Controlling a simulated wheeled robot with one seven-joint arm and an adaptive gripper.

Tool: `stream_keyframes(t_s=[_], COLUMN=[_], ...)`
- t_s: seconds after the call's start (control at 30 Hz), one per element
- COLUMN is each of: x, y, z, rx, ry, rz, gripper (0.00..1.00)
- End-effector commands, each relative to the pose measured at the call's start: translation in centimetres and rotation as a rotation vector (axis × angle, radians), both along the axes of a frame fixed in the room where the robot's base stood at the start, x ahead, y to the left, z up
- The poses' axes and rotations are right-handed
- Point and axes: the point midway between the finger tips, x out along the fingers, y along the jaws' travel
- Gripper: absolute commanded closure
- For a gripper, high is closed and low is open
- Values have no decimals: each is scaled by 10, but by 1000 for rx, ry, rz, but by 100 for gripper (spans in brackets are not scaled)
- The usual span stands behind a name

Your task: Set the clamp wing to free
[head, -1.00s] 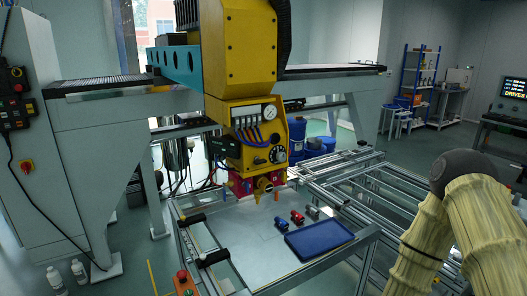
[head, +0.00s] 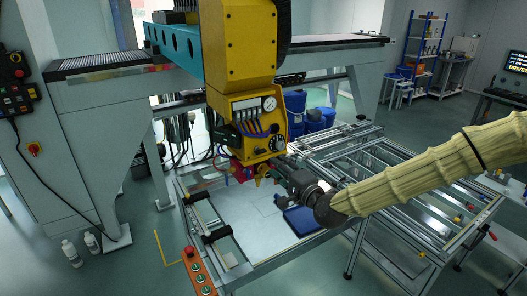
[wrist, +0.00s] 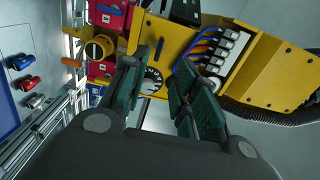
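A yellow round part with a stubby orange-yellow arm (wrist: 97,49), which looks like the clamp wing, sits on the red blocks under the yellow machine head; it also shows in the head view (head: 262,171). Any marking for free is too small to read. My gripper (wrist: 160,75) is open and empty, its two dark green padded fingers apart. In the wrist view the wing lies left of the fingers, apart from them. A black dial with white marks (wrist: 152,81) shows between the fingers, beyond them. In the head view my gripper (head: 281,166) is right of the wing.
The yellow head (head: 245,125) carries a gauge (head: 269,104) and coloured hoses (wrist: 201,47). A blue tray (head: 302,219) lies on the table below my wrist. Small red, blue and grey parts (wrist: 30,83) lie beside it. A rail frame stands at right.

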Motion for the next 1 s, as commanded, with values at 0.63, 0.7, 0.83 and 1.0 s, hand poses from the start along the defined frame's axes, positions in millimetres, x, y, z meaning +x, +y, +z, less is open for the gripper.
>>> stream_keyframes(t_s=[0.63, 0.7, 0.83, 1.0], x=[73, 76, 80, 81], y=[55, 57, 59, 60], z=[0, 0, -1, -2], rx=[-4, -3, -3, -3], ry=[2, 2, 2, 2], rz=[1, 1, 0, 0], gripper=[71, 71, 71, 71])
